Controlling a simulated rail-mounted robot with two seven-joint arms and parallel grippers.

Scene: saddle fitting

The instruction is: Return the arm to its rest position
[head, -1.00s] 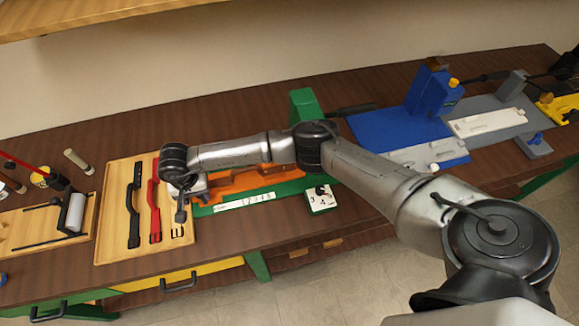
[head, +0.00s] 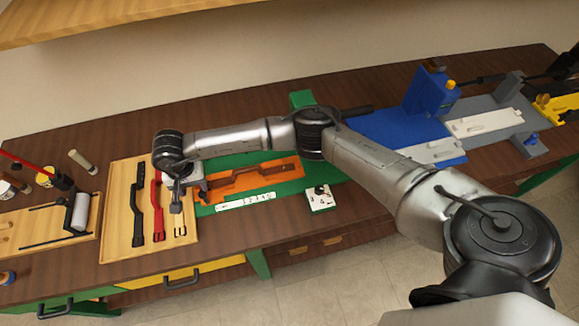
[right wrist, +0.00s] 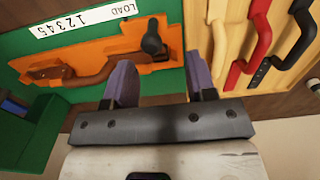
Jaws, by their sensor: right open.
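My right gripper (head: 176,204) hangs over the bench between the wooden tray and the orange fixture (head: 262,181). In the right wrist view its two purple-grey fingers (right wrist: 162,84) are apart with nothing between them. The orange fixture also shows there (right wrist: 150,66), with a brown curved piece (right wrist: 82,76) lying in it and a black knob (right wrist: 152,42) at its right end. My right arm stretches across the bench from the lower right and hides part of the green station. My left gripper is not in view.
The wooden tray (head: 118,218) holds a black piece (head: 136,208), a red piece (head: 157,212) and a cream piece, partly hidden by my gripper. A numbered white strip (head: 246,202) lies before the fixture. Blue (head: 385,130) and grey stations stand right. A shelf (head: 100,18) hangs above.

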